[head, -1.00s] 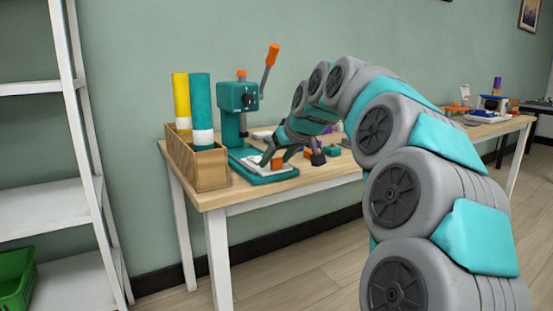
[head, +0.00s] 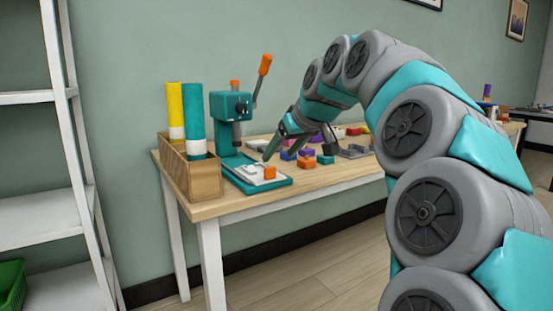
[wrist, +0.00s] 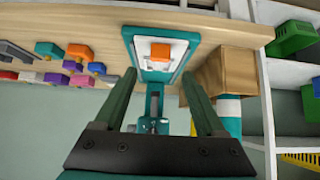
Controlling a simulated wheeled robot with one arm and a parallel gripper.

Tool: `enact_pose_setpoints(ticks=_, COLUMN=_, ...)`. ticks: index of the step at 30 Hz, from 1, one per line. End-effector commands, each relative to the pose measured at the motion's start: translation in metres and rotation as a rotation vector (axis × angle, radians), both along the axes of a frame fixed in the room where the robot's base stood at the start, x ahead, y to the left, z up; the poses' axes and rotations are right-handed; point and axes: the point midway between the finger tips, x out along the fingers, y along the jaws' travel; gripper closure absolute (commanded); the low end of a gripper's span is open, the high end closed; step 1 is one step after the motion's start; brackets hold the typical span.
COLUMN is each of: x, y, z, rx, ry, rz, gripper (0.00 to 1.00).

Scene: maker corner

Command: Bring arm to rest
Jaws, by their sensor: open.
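My gripper (head: 300,152) is open and empty above the worktable (head: 330,180), in front of the teal press (head: 228,125). Its two fingers stand wide apart in the wrist view (wrist: 158,75). An orange block (head: 270,173) sits on the white plate on the press base; it also shows in the wrist view (wrist: 160,52), beyond the fingertips and apart from them. My arm arches in from the right of the head view and hides part of the table.
A wooden box (head: 205,178) with a yellow roll (head: 175,110) and a teal roll (head: 195,120) stands left of the press. Several coloured blocks (head: 325,159) lie to the right. A white shelf (head: 60,150) stands at the far left; floor in front is clear.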

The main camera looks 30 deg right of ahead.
Motion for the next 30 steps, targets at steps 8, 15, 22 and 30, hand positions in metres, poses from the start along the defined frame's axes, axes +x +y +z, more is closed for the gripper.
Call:
enact_pose_setpoints(ticks=8, x=-0.001, y=0.000, z=0.000, rx=0.000, ry=0.001, rz=0.000, gripper=0.28)
enact_pose_setpoints(ticks=15, x=-0.001, y=0.002, z=0.000, rx=0.001, ry=0.003, rz=0.002, gripper=0.28)
enact_pose_setpoints(ticks=22, x=-0.018, y=0.062, z=-0.034, rx=0.018, ry=0.116, rz=0.062, gripper=0.28)
enact_pose_setpoints(ticks=30, x=-0.097, y=0.162, z=-0.124, rx=0.032, ry=0.394, rz=0.124, gripper=0.28)
